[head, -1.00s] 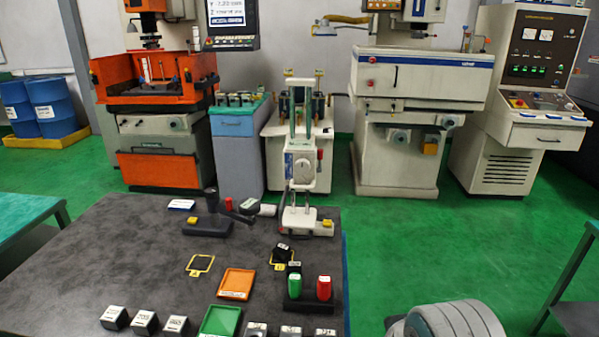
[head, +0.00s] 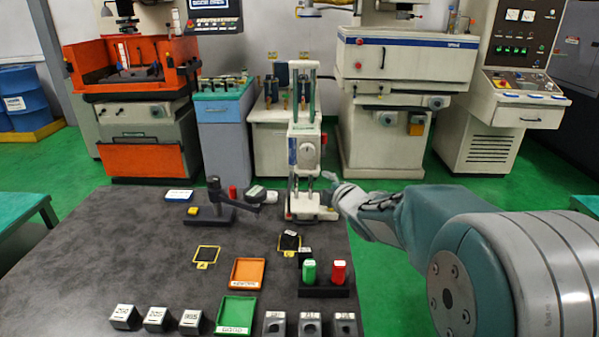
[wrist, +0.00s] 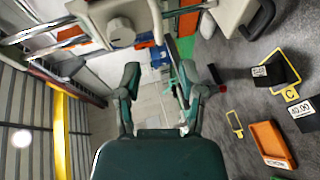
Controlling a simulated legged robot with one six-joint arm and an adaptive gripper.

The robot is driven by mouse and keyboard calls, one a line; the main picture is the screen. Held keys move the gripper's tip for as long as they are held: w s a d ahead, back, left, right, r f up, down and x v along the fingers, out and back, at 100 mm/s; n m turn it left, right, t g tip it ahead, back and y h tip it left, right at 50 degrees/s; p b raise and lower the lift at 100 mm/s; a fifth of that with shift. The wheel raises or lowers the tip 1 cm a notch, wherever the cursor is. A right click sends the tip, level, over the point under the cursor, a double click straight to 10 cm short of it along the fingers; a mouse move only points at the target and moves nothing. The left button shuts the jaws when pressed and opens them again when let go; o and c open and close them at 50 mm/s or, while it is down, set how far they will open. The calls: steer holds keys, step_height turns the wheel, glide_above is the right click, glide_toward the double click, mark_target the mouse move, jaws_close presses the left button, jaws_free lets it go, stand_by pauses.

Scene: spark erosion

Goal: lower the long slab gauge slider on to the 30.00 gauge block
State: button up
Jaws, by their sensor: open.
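The slab gauge (head: 305,150) stands upright at the table's back edge in the head view, with two columns and a white slider (head: 307,150) carrying a round knob. The slider sits partway up, with bare rods below it. In the wrist view the slider (wrist: 118,32) appears sideways at top left. My gripper (head: 333,187) is beside the gauge's lower right in the head view. Its two fingers (wrist: 160,97) are apart and empty in the wrist view. A black labelled block (head: 290,240) lies in yellow frame C (head: 281,253); I cannot read its number surely.
A block labelled 40.00 (wrist: 301,109) is beside frame C. A dark stand with a lever (head: 212,208) is left of the gauge. Green and red cylinders (head: 324,275), an orange tray (head: 248,273), a green tray (head: 237,314) and several blocks are nearer.

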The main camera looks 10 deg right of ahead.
mark_target(309, 173)
steer(key=shift+n+y, duration=0.3)
steer(key=x, duration=1)
steer(key=shift+a+f, duration=0.1)
steer(key=shift+a, duration=0.15)
steer(key=shift+w+a+f, duration=0.1)
steer(key=shift+w+a, duration=0.15)
steer(key=shift+w, duration=0.4)
steer(key=shift+d, duration=0.15)
jaws_close()
